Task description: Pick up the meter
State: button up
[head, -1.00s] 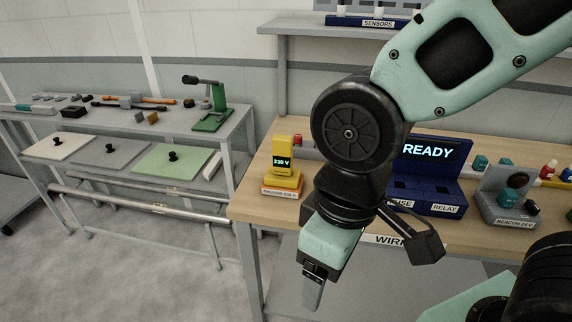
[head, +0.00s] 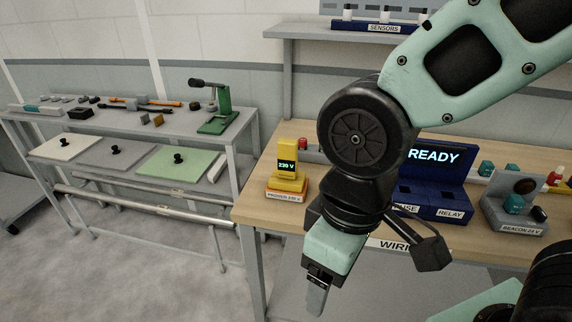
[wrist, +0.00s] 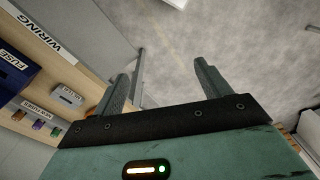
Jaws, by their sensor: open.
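The yellow meter (head: 287,165), its small screen reading 230 V, stands upright on an orange-and-white base (head: 286,189) labelled PROVER 230 V, at the left end of the wooden workbench. My gripper (head: 317,300) points down in front of the bench's front edge, to the right of the meter and lower in the picture, well apart from it. In the wrist view my gripper (wrist: 161,72) has its two fingers spread, with only floor between them. The meter does not show in the wrist view.
The wooden bench (head: 262,212) also holds a blue READY console (head: 435,180) and a beacon unit (head: 514,205). A grey side table (head: 170,128) with tools and a green press (head: 216,112) stands at left. Open floor (head: 130,265) lies at front left.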

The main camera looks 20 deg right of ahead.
aim_at(287, 148)
jog(key=i+l+u, duration=0.15)
jog(key=u, duration=0.25)
jog(key=i+l+u, duration=0.2)
jog(key=u, duration=0.25)
jog(key=i+l+u, duration=0.1)
jog(key=l+u, duration=0.15)
jog(key=u, duration=0.15)
